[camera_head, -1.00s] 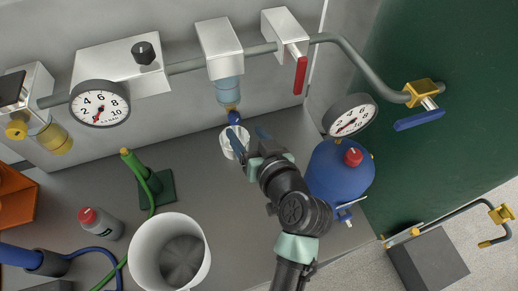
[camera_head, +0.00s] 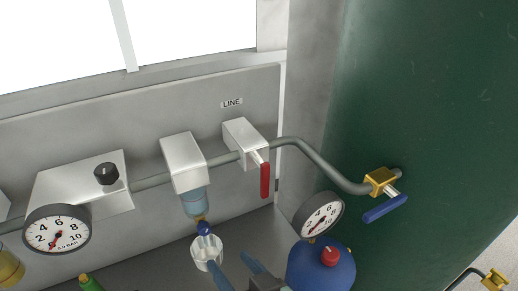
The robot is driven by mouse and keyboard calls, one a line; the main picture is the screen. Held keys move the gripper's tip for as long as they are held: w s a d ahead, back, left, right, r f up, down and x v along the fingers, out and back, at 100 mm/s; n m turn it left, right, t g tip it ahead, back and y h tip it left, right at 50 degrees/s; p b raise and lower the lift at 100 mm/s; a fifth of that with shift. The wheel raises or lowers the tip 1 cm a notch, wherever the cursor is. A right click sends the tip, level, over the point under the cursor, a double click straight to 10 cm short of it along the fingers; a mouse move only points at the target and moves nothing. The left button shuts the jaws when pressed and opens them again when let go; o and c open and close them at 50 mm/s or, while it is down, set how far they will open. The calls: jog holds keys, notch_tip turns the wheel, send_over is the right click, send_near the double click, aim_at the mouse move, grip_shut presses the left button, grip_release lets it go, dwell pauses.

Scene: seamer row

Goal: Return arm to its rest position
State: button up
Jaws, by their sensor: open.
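My gripper (camera_head: 231,265) shows at the bottom edge of the head view, with its two blue fingers spread apart and nothing between them that I can make out. A small white cup (camera_head: 204,248) stands under the blue drain knob (camera_head: 204,228) of the filter unit. My left finger overlaps the cup's lower right side in the picture; I cannot tell whether it touches. The right finger is clear of the cup. The rest of my arm is cut off below the frame.
A blue tank (camera_head: 318,268) with a red knob and a gauge (camera_head: 319,215) stands close to the right of my gripper. A red lever (camera_head: 264,180) hangs from the pipe above. A yellow valve with a blue handle (camera_head: 385,208) is farther right.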

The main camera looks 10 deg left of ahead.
jog(key=w+d+r+t+h, duration=0.1)
jog(key=w+d+r+t, duration=0.15)
jog(key=r, duration=0.55)
jog(key=w+d+r+m+t+h, duration=0.1)
jog(key=w+r+t+h, duration=0.15)
jog(key=r, duration=0.55)
jog(key=w+d+r+t, duration=0.1)
jog(key=w+r+t, duration=0.15)
jog(key=r, duration=0.65)
jog(key=s+d+r+m+t+h, duration=0.1)
jog(key=s+r+t, duration=0.3)
jog(key=r, duration=0.7)
jog(key=s+d+r+m+t+h, duration=0.2)
jog(key=s+r+t+h, duration=0.2)
jog(key=r, duration=0.8)
jog(key=shift+s+d+r+m+t, duration=0.25)
jog(key=shift+s+t, duration=0.5)
jog(key=shift+s, duration=0.5)
